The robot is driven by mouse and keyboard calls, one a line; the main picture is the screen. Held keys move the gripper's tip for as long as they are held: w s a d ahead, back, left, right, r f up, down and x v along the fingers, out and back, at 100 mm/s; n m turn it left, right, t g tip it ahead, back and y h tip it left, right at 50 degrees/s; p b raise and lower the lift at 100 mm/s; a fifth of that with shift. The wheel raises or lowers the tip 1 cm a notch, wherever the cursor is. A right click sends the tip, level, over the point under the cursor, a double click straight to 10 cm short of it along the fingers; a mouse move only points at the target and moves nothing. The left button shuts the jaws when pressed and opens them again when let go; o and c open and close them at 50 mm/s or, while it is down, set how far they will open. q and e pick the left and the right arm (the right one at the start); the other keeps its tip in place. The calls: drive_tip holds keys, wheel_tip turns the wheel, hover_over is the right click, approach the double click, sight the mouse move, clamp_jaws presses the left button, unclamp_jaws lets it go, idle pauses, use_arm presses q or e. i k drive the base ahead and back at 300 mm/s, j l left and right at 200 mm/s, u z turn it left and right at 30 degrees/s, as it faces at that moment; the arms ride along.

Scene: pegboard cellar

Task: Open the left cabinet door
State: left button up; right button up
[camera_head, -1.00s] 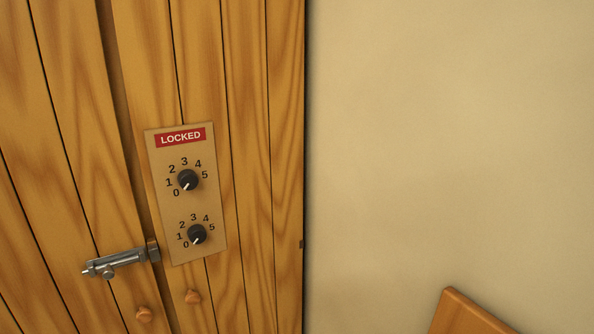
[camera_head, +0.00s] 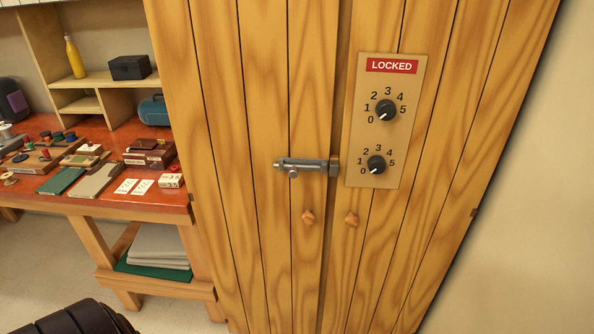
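A wooden plank cabinet fills the middle of the head view. Its left door (camera_head: 265,230) and right door (camera_head: 395,260) are closed, with a narrow seam between them. A metal slide bolt (camera_head: 305,166) spans the seam. A wooden knob (camera_head: 308,217) sits on the left door, and another knob (camera_head: 351,219) on the right door. Neither gripper is in view.
A red-topped workbench (camera_head: 130,205) stands left of the cabinet, holding small boxes, spools and papers. Shelves above hold a yellow bottle (camera_head: 75,57) and a black box (camera_head: 130,67). Bare wall is at right.

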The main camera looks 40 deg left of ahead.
sight(248, 87)
drive_tip(key=u, duration=1.45)
